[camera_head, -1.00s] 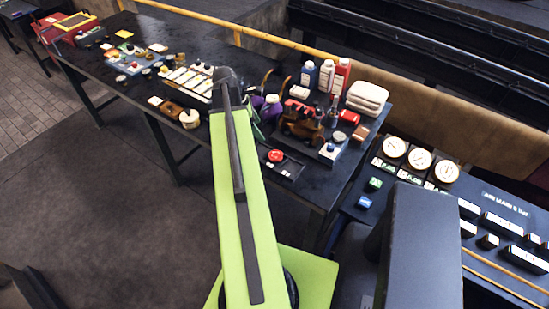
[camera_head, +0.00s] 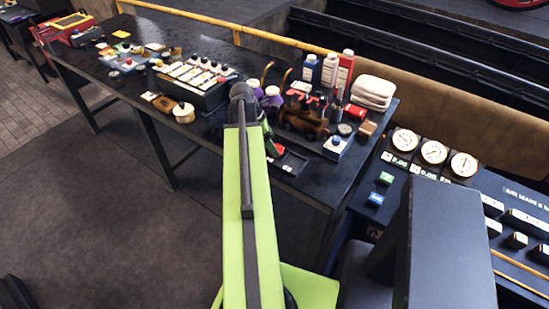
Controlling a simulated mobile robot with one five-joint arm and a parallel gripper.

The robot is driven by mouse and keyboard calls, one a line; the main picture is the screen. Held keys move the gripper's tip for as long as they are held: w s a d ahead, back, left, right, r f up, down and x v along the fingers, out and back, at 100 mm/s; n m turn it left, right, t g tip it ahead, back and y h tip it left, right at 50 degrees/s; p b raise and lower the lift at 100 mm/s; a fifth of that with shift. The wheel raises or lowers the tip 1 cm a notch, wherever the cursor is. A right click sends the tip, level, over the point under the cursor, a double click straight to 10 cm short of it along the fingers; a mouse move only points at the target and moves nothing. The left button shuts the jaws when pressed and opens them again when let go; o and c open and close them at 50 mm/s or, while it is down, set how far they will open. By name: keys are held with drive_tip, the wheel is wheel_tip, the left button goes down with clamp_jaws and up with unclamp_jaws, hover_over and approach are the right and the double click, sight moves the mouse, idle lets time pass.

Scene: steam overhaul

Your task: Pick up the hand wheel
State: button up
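A small green and dark part beside the far end of my arm looks like my gripper (camera_head: 270,140). It appears right next to the red thing or over it in the picture. Whether they touch cannot be told. The fingers are too small and too hidden to show whether they are open or shut.
The dark workbench (camera_head: 205,143) carries a switch box (camera_head: 190,84), bottles (camera_head: 329,70), folded cloths (camera_head: 373,92), and a brown mechanism (camera_head: 303,117) close behind the tray. A gauge panel (camera_head: 432,153) stands at right. Open floor (camera_head: 110,220) lies at left.

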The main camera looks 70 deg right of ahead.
drive_tip(key=b+x, duration=0.1)
drive_tip(key=x, duration=0.2)
drive_tip(key=shift+w+a, duration=0.1)
drive_tip(key=shift+r, duration=0.2)
clamp_jaws()
drive_tip(key=shift+r, duration=0.1)
